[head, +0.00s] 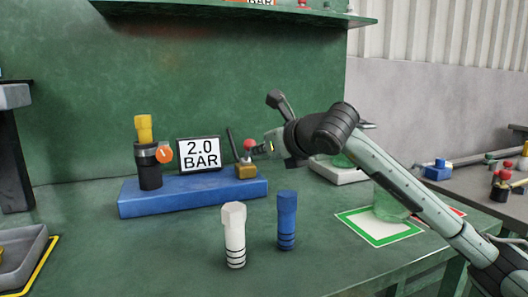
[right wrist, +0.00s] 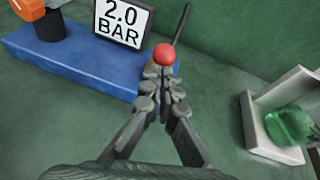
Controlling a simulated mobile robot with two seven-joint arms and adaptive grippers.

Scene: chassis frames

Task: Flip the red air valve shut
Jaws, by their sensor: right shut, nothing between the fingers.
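The red ball knob (head: 249,145) of the air valve stands above a brass-coloured block (head: 246,170) at the right end of the blue base (head: 190,195). The red knob also shows in the right wrist view (right wrist: 164,54), just beyond my fingertips. My right gripper (head: 262,149) is shut and empty, close to the right side of the knob. In the right wrist view its fingers (right wrist: 162,84) come together just below the knob; I cannot tell whether they touch it. The valve's stem is hidden there by the fingers. My left gripper is not in view.
A "2.0 BAR" display (head: 200,154) and a black cylinder with a yellow top (head: 144,128) stand on the base. A white bolt-like piece (head: 234,235) and a blue one (head: 287,220) stand in front. A green-framed mat (head: 380,240) lies right. A thin black rod (head: 232,144) rises beside the knob.

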